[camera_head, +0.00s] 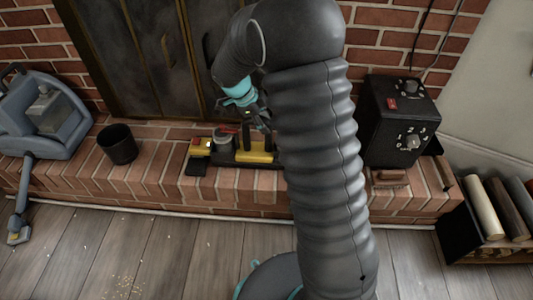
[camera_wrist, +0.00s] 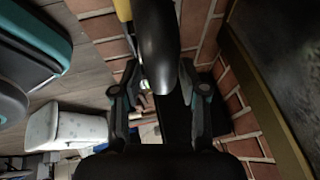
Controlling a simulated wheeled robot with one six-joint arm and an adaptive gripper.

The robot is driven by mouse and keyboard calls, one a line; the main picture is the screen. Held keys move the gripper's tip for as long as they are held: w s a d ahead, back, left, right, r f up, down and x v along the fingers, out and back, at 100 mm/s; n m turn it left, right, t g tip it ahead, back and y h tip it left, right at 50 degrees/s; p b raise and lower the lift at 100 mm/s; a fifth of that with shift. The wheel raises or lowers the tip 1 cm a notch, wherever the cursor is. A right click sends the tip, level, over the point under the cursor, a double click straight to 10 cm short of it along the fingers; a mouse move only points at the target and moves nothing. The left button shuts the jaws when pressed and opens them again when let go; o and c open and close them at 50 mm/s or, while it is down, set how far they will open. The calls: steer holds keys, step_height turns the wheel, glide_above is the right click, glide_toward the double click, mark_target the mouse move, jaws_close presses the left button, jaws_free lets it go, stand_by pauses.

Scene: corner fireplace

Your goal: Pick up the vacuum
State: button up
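A low black-and-yellow device (camera_head: 255,157), which looks like a small hand vacuum, lies on the brick hearth in the middle of the head view. It has a clear round part and a red-and-yellow end at left. My gripper (camera_head: 256,122) is just above it, partly hidden by my arm. In the wrist view a dark rounded part (camera_wrist: 158,45), probably its handle, reaches between the spread fingers of my gripper (camera_wrist: 158,85), with a yellow part (camera_wrist: 122,8) beyond. A gap shows beside the left finger. I cannot tell whether either finger touches it.
A blue-grey cleaning machine (camera_head: 58,128) with a hose and nozzle stands at left. A dark cup (camera_head: 118,144) stands on the hearth beside it. A black box with dials (camera_head: 395,125) and a brush (camera_head: 390,178) are at right. A log holder (camera_head: 462,225) stands on the floor.

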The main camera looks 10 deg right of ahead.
jaws_close()
steer(key=shift+r, duration=0.1)
steer(key=shift+r+p, duration=0.55)
steer(key=shift+r, duration=4.5)
steer(key=shift+w, duration=0.1)
